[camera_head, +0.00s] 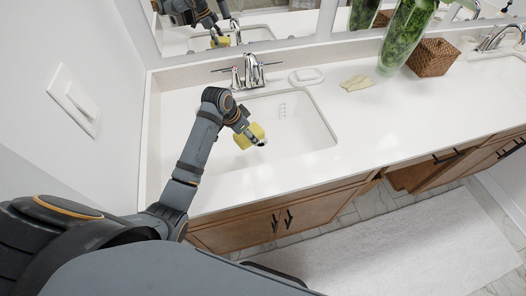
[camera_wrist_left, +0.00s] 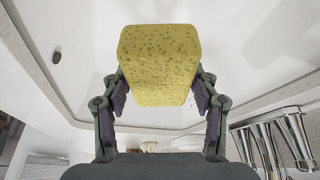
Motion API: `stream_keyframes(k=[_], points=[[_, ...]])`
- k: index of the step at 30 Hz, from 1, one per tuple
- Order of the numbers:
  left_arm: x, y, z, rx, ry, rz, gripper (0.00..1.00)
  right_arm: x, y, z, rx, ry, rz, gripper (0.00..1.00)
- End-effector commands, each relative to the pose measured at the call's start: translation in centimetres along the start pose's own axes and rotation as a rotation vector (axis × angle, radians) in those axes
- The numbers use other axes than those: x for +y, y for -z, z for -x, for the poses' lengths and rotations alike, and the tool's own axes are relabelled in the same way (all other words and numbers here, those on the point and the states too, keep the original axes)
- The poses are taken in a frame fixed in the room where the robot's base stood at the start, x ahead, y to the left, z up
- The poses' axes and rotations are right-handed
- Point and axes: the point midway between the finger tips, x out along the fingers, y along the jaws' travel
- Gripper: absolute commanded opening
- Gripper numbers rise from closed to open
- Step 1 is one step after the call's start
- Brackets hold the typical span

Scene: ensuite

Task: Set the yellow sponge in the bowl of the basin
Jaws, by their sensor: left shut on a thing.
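The yellow sponge (camera_head: 249,136) is held in my left gripper (camera_head: 254,138), over the left part of the basin (camera_head: 296,120) in the head view. In the left wrist view the sponge (camera_wrist_left: 159,62) sits between the two fingers of my left gripper (camera_wrist_left: 160,98), which is shut on it. The white bowl of the basin shows behind the sponge, with a dark round hole (camera_wrist_left: 57,57) in its wall. I cannot tell the exact height of the sponge above the bowl's floor. My right gripper is not in view.
A chrome faucet (camera_head: 249,72) stands behind the basin. A soap dish (camera_head: 306,76), a beige cloth (camera_head: 357,83), a glass vase with greenery (camera_head: 405,35) and a woven box (camera_head: 432,57) stand to the right. The counter front is clear.

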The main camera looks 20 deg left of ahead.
Motion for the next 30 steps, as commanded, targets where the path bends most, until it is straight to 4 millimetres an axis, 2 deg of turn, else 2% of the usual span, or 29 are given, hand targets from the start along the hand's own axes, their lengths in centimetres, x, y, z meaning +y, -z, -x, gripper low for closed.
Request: stream_keyframes(k=[1, 5, 11, 18, 25, 30], points=[[0.0, -0.6, -1.4, -0.001, 0.0, 0.0, 0.31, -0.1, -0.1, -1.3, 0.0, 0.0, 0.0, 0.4], [0.0, -0.8, -2.0, 0.0, 0.0, 0.0, 0.31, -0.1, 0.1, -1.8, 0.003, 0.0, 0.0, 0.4], [0.0, -1.0, -2.4, -0.002, -0.002, 0.001, 0.31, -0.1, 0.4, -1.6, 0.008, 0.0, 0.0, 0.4], [0.1, -2.9, -6.7, -0.003, -0.002, 0.002, 0.31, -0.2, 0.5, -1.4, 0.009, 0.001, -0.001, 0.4], [0.0, -3.4, -8.1, -0.001, -0.001, 0.001, 0.31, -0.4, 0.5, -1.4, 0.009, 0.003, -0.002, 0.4], [0.1, -4.4, -10.5, -0.002, -0.002, 0.001, 0.31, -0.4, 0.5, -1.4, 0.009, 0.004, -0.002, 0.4]])
